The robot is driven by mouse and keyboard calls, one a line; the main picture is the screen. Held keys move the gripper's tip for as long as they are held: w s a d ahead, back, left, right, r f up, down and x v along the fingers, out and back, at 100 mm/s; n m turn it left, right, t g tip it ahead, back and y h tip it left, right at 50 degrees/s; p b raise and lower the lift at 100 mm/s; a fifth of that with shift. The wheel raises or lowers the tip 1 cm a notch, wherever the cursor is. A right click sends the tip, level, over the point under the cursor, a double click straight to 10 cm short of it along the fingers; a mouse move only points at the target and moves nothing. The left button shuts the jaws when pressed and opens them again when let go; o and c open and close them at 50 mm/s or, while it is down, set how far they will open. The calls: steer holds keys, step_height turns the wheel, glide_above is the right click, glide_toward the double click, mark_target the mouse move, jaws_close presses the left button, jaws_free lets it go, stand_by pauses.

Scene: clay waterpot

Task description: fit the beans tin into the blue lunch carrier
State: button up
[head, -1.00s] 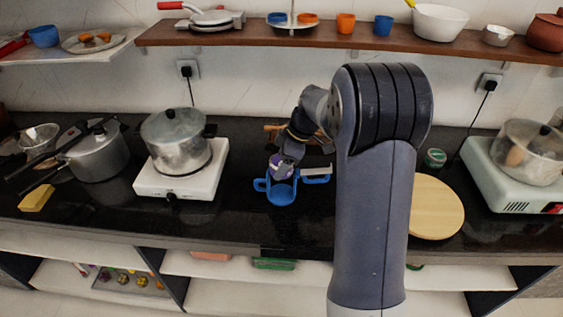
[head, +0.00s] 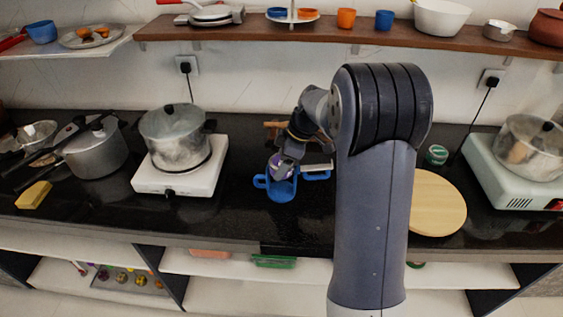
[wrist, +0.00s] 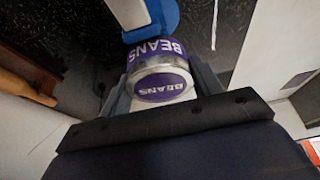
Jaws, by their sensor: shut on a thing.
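The blue lunch carrier (head: 280,189) stands on the dark counter between the left hot plate and my arm, with a handle loop on each side. The beans tin (wrist: 163,75), purple with a silver rim and "BEANS" lettering, is held between the fingers of my gripper (wrist: 162,92). In the head view the tin (head: 279,166) shows at the carrier's mouth, tilted. My gripper is above and behind it. How far the tin sits inside the carrier is partly hidden by the carrier's wall. In the wrist view a blue part of the carrier (wrist: 150,18) lies just past the tin.
A silver pot (head: 174,135) on a white hot plate (head: 181,180) stands left of the carrier. A round wooden board (head: 437,204) and a green tin (head: 436,155) lie right of my arm. The counter in front of the carrier is clear.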

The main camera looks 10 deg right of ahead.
steer(key=shift+f, duration=0.15)
steer(key=shift+f+b, duration=0.65)
steer(key=shift+b, duration=0.1)
stand_by(0.5)
steer(key=shift+f+b, duration=0.8)
steer(key=shift+f, duration=0.2)
steer(key=shift+f+b, duration=0.5)
steer(key=shift+b, duration=0.15)
steer(key=shift+f+b, duration=0.3)
stand_by(0.3)
steer(key=shift+f+b, duration=0.35)
steer(key=shift+f, duration=0.05)
